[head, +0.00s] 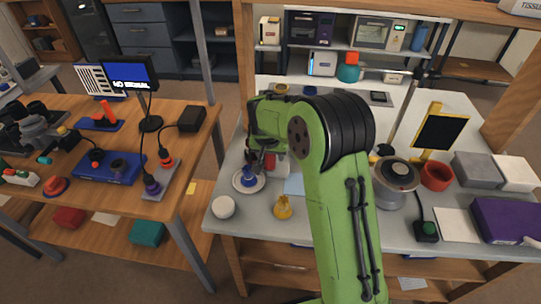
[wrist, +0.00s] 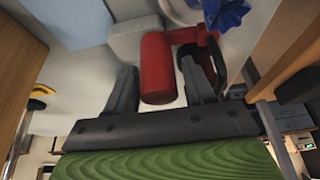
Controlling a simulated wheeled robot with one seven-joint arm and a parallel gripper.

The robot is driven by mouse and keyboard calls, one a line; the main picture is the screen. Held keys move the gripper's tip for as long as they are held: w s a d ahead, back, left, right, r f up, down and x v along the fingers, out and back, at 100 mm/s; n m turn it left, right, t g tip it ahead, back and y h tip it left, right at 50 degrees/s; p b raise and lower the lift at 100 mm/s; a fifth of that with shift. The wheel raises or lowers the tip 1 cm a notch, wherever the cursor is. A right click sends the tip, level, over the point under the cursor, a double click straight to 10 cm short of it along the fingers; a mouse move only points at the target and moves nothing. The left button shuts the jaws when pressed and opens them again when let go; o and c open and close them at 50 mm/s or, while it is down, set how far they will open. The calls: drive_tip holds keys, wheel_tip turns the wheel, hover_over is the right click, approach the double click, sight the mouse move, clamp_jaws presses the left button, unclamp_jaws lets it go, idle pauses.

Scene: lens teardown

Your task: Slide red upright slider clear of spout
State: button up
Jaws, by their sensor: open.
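My gripper (wrist: 157,76) is open. In the wrist view its two dark fingers stand on either side of a red upright cylinder (wrist: 158,72), the likely slider, with some room between each finger and the red body. A short red arm reaches right from its top towards a dark curved part (wrist: 214,66) beside the right finger. I cannot tell which part is the spout. In the head view my gripper (head: 262,158) is over the table's left part, and my green arm hides most of the red piece.
A white saucer (head: 238,186) with a blue piece (head: 249,176) sits close to the gripper. A white round knob (head: 223,207) and a yellow piece (head: 283,208) stand near the front edge. A grey pot (head: 396,190) and a red ring (head: 436,176) are right of my arm.

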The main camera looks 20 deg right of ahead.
sight(282, 168)
clamp_jaws()
drive_tip(key=shift+s+d+b, duration=0.2)
drive_tip(key=shift+s+d, duration=0.15)
drive_tip(key=shift+d, duration=0.55)
drive_tip(key=shift+s+d+b, duration=0.15)
drive_tip(key=shift+s+d, duration=0.2)
drive_tip(key=shift+d, duration=0.5)
unclamp_jaws()
drive_tip(key=shift+a, duration=0.1)
drive_tip(key=p+v, duration=0.4)
drive_tip(key=v, duration=1.2)
drive_tip(key=shift+p, duration=0.3)
drive_tip(key=shift+f, duration=0.1)
